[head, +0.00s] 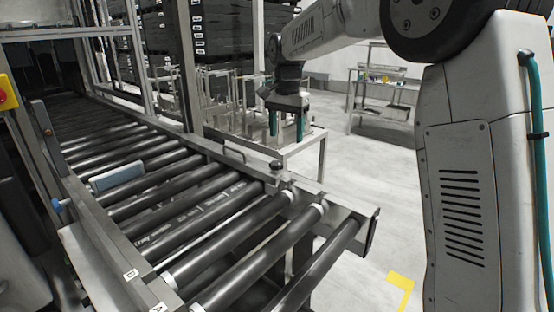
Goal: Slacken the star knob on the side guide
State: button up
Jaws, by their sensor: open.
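A small dark knob (276,167) stands on the conveyor's right-hand rail, near the front end of a low guide bar (236,152). A rounded blue knob (57,205) sits at the left rail, close to a blue-grey plate (118,176) over the rollers. Both knobs are too small to tell which is star-shaped. My gripper (286,138) points down with two teal fingers apart and nothing visible between them. In the picture it hangs above the dark knob, apart from it, in front of a bench beyond the conveyor. Its height and distance are hard to judge.
Dark rollers (190,205) fill the conveyor bed. A metal post (187,65) rises from the right rail, left of my gripper. A metal bench (312,140) with fixtures stands behind. Open floor (375,190) lies to the right, with a yellow mark (401,288).

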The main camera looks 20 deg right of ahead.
jog(key=m, duration=0.2)
send_over(277, 162)
notch_tip(277, 162, down, 5)
jog(key=shift+s+a+r, duration=0.15)
jog(key=shift+r, duration=0.05)
notch_tip(277, 162, down, 8)
jog(key=shift+r, duration=0.15)
jog(key=c, duration=1)
